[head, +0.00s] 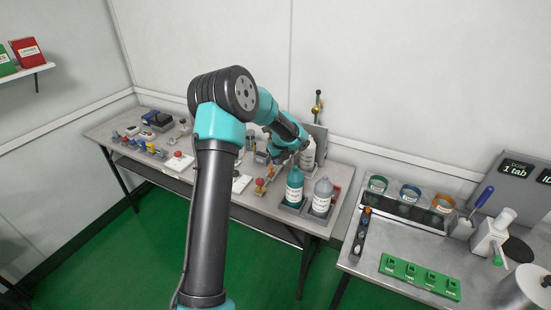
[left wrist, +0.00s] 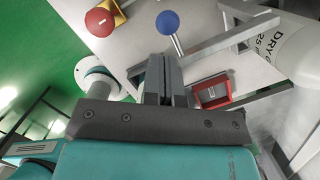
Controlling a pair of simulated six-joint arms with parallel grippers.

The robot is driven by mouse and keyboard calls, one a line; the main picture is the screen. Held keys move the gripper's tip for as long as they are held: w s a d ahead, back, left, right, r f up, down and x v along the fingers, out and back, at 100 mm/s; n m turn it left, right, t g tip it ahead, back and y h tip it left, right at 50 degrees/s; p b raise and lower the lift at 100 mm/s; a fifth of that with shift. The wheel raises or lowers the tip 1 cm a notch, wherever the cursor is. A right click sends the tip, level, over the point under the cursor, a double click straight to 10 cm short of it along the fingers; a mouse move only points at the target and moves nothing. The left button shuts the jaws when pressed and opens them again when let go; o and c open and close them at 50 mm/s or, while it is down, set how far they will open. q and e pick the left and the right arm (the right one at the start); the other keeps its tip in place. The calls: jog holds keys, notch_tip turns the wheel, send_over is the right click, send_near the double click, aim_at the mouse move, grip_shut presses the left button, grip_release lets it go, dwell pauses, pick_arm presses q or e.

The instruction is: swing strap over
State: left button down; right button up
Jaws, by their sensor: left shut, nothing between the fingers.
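My left gripper (head: 283,157) reaches over the back table in the head view. In the left wrist view its fingers (left wrist: 166,72) are shut with nothing between them. A flat grey metal bar (left wrist: 238,36), possibly the strap, runs slantwise just past the fingertips. I cannot tell whether the fingers touch it. A lever with a blue ball knob (left wrist: 168,22) stands beyond the fingertips. A small red frame (left wrist: 213,92) lies to the right of the fingers. In the head view my arm and gripper hide most of this spot.
A white labelled bottle (left wrist: 290,48) stands close on the right in the wrist view. A red knob on a yellow base (left wrist: 100,22) is at upper left. In the head view a teal bottle (head: 294,186) and a grey bottle (head: 322,197) stand at the table's front right.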

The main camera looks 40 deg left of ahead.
pick_arm(q)
jog(key=v, duration=1)
jog(key=shift+s+r, duration=0.15)
jog(key=shift+s, duration=0.25)
jog(key=shift+d, duration=0.15)
